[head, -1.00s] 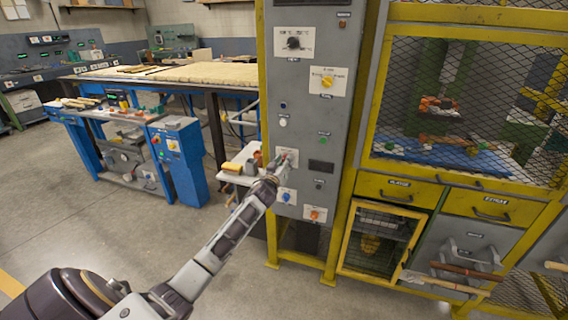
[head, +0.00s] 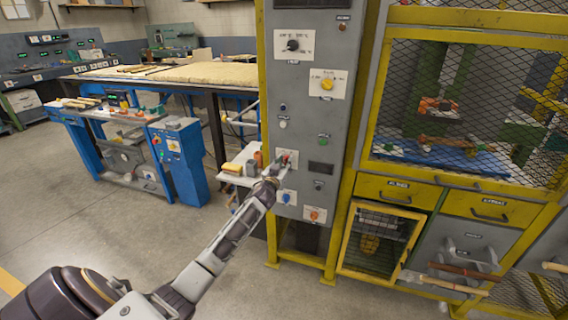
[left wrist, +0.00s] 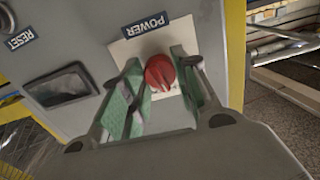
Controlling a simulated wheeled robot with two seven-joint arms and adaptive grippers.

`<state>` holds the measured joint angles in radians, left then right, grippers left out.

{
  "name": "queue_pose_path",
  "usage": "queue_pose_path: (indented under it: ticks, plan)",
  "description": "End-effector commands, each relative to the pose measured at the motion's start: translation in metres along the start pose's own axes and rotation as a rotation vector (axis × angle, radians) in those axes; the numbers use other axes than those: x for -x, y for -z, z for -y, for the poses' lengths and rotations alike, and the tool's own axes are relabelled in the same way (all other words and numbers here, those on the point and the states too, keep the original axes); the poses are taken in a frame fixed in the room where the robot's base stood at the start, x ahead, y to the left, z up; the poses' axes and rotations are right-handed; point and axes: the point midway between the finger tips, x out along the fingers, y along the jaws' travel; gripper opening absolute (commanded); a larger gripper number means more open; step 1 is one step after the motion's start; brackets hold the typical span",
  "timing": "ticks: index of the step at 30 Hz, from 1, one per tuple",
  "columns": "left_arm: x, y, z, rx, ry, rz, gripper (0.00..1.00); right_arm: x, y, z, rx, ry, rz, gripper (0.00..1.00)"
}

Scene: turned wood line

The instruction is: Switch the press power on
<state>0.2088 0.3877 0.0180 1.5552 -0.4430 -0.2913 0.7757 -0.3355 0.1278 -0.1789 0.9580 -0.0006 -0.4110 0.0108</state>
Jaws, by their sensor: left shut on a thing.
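The press power switch is a red rotary knob (left wrist: 160,73) on a white plate under a blue POWER label (left wrist: 145,25), on the grey control panel (head: 312,112). My left gripper (left wrist: 165,88) is at the plate, with one green-padded finger on each side of the knob, shut on it. In the head view my left gripper (head: 280,169) reaches the lower part of the panel and covers most of the knob. The knob's ridge points roughly up and down in the wrist view. My right gripper is not in view.
A dark display and a RESET label (left wrist: 20,40) are beside the plate. Other knobs sit above, and a blue knob (head: 287,197) and an orange knob (head: 314,214) below. A small shelf (head: 240,177) with blocks adjoins the panel's left side. A yellow mesh cage (head: 465,105) stands right.

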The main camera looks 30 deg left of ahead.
Motion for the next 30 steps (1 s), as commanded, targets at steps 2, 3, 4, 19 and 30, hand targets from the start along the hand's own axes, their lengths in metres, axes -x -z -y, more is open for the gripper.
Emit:
queue_pose_path:
  ticks: [2, 3, 4, 19, 30]
  plan:
    - [0.0, 0.0, 0.0, -0.059, 0.0, 0.002, 0.06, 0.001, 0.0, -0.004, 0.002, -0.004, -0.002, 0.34]
    - [0.0, 0.0, 0.0, -0.091, 0.0, 0.002, 0.06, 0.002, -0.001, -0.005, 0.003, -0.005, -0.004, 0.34]
    - [0.0, 0.0, 0.0, -0.117, 0.0, 0.002, 0.06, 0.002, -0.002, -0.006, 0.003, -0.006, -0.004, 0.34]
    - [0.0, 0.0, 0.0, -0.544, 0.0, 0.001, 0.06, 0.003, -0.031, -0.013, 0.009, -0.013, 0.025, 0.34]
    - [0.0, -0.001, 0.0, -0.715, 0.0, 0.002, 0.06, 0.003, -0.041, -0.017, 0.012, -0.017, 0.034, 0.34]
